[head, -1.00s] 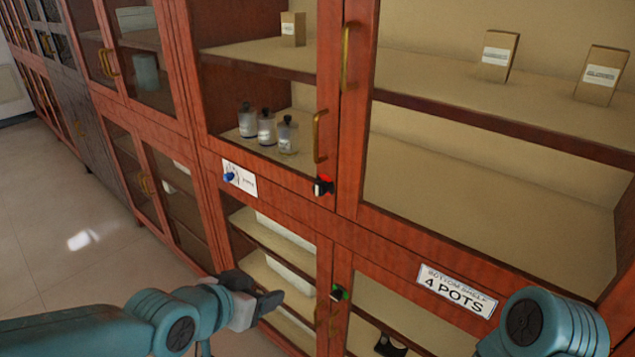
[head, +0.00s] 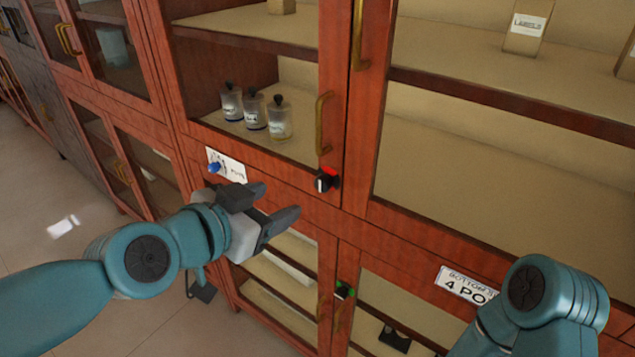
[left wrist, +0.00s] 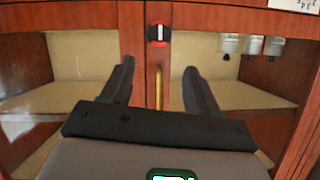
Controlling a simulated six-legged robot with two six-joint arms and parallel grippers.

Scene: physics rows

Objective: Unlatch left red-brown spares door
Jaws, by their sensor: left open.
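The red-brown cabinet's upper left glass door has a brass handle (head: 323,125). Below it is a black latch knob (head: 327,179) with a white mark and red behind. My left gripper (head: 280,201) is open and empty, left of and slightly below the knob in the head view, fingers apart. The left wrist view, which looks upside down, shows the latch (left wrist: 158,34) above the open fingers (left wrist: 158,66), with the handle (left wrist: 158,87) showing between them. My right gripper is out of view; only its arm shows at the lower right.
A card with a blue knob (head: 214,168) is left of the red latch. Bottles (head: 254,112) stand behind the glass. A "4 pots" label (head: 465,284) is at lower right.

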